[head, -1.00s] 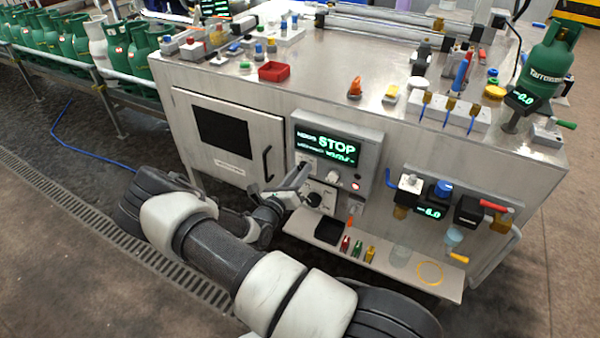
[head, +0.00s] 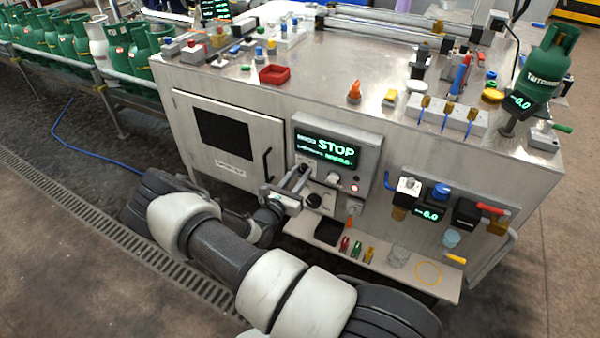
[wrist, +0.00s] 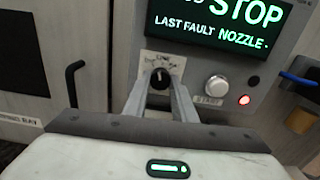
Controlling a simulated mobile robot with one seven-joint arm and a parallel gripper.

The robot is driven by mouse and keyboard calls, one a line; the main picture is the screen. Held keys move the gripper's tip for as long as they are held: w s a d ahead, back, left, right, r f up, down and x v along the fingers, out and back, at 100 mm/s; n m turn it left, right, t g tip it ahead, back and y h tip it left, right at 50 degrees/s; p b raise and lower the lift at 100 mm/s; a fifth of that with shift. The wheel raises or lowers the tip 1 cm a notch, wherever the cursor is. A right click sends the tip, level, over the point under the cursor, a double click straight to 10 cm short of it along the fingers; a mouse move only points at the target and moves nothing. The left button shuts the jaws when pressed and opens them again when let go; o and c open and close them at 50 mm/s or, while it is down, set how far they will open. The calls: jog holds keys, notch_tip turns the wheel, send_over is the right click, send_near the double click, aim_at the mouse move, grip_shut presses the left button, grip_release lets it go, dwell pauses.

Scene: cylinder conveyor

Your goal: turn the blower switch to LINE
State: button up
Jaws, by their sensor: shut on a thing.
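The blower switch (wrist: 160,79) is a black rotary knob on a pale label plate (wrist: 148,61) in the wrist view. A white mark on the knob points up towards the top word, which looks like LINE. My gripper (wrist: 159,85) is shut on the knob, one finger on each side of it. In the head view my gripper (head: 301,171) reaches the control box below the left of its display, and its fingers largely hide the knob there.
The display (wrist: 222,22) reads STOP and LAST FAULT NOZZLE. A START button (wrist: 217,87) and a lit red lamp (wrist: 245,100) sit right of the knob. A black door handle (wrist: 74,84) juts out at left. Another black knob (head: 314,200) is below.

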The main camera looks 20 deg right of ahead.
jog(key=shift+m+p, duration=0.35)
jog(key=shift+m, duration=1.25)
jog(key=o, duration=1)
jog(key=shift+o, duration=0.2)
jog(key=shift+a, duration=0.1)
jog(key=p+v, duration=0.1)
jog(key=v, duration=1.6)
jog(key=shift+s+a, duration=0.1)
jog(key=shift+s, duration=0.05)
